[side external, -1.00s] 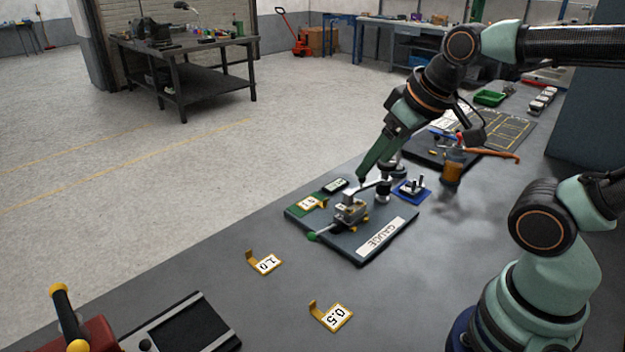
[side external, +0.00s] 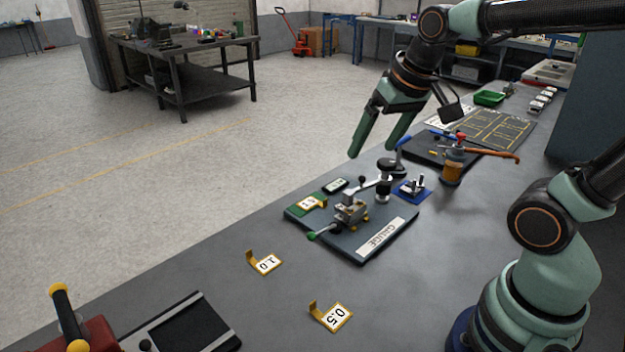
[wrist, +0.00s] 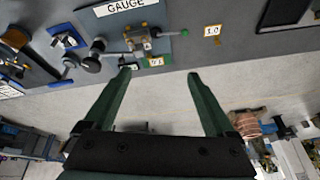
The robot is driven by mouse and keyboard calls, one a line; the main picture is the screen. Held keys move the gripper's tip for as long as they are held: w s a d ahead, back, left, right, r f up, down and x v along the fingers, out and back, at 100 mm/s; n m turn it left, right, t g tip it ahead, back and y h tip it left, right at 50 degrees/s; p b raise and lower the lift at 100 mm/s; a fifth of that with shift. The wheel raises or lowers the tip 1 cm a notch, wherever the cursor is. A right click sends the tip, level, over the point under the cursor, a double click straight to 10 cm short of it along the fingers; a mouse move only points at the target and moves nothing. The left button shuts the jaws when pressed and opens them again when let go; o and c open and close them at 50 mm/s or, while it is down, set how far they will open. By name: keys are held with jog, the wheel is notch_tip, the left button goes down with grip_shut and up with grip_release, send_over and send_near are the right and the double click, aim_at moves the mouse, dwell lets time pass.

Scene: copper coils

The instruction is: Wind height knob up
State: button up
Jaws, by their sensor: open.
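The gauge base (side external: 345,245) lies on the bench with a metal clamp fixture (side external: 350,210) and a green-tipped lever on it. A silver arm runs from the fixture to a short column (side external: 383,192), with a small black knob (side external: 362,181) on the arm. A larger black round knob (side external: 391,167) sits behind the column; it appears left of my fingers in the wrist view (wrist: 91,65). I cannot tell for sure which is the height knob. My gripper (side external: 373,152) is open and empty, raised above the gauge; its fingers also show in the wrist view (wrist: 160,73).
A blue block with pins (side external: 412,188) stands right of the gauge. Yellow tags marked 1.0 (side external: 267,263) and 0.5 (side external: 336,316) lie on the bench in front. The bench between tags and gauge is clear.

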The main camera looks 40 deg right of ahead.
jog(key=w+d+f+m+g, duration=0.2)
jog(key=w+d+m, duration=0.45)
jog(key=d, duration=0.25)
jog(key=m+g, duration=0.3)
jog(key=m, duration=0.5)
send_over(387, 161)
notch_tip(387, 161, down, 7)
jog(key=shift+f, duration=0.15)
jog(key=shift+f, duration=0.75)
jog(key=shift+f, duration=0.4)
jog(key=shift+f, duration=1.35)
jog(key=shift+c, duration=0.3)
grip_shut()
